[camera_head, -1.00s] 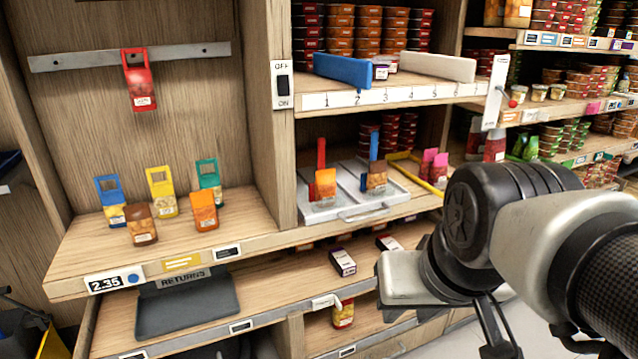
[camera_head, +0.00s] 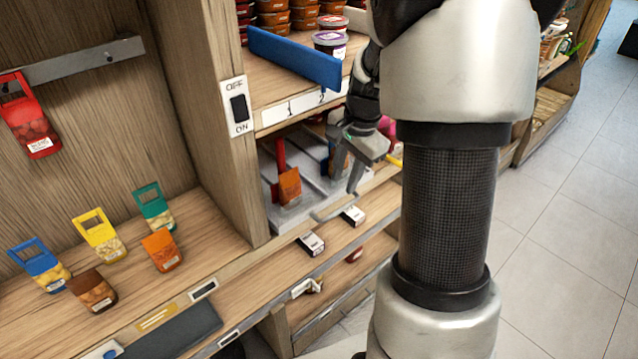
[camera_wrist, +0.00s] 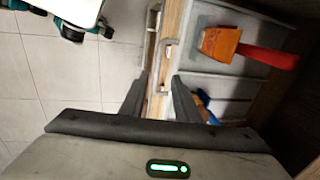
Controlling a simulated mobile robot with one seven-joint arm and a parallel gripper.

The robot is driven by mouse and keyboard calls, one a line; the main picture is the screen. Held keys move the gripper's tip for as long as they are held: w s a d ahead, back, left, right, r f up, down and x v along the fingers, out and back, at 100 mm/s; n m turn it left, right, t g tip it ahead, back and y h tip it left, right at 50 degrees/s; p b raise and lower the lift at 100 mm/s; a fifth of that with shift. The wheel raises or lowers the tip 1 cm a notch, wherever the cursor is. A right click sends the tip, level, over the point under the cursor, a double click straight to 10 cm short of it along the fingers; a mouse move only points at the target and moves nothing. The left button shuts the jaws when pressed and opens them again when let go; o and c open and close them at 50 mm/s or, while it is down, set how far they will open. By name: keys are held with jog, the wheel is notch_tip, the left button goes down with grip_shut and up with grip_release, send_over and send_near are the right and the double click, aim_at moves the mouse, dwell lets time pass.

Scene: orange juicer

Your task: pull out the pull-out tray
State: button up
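The grey pull-out tray (camera_head: 290,216) sits in the middle shelf bay under the numbered shelf. It holds an orange packet (camera_head: 289,187) by a red upright piece (camera_head: 281,155); a second packet is partly hidden by my gripper. The tray's handle (camera_head: 338,209) sticks out at its front edge. In the wrist view the tray (camera_wrist: 222,82) lies at right and its handle (camera_wrist: 167,50) shows just beyond the fingertips. My gripper (camera_wrist: 159,78) is open, fingers apart, with nothing clearly held. In the head view my gripper (camera_head: 358,175) is at the tray's front right.
A wooden upright with an off/on switch (camera_head: 238,106) stands left of the bay. Several packets stand on the left shelf (camera_head: 205,235). Open tiled floor (camera_head: 555,240) is at right.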

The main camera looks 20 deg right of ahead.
aim_at(335, 212)
jog(key=f, duration=0.3)
jog(key=w+f+b, duration=0.1)
jog(key=f, duration=0.7)
jog(key=shift+w+a+f+b, duration=0.1)
jog(key=shift+w+a+b, duration=0.3)
grip_shut()
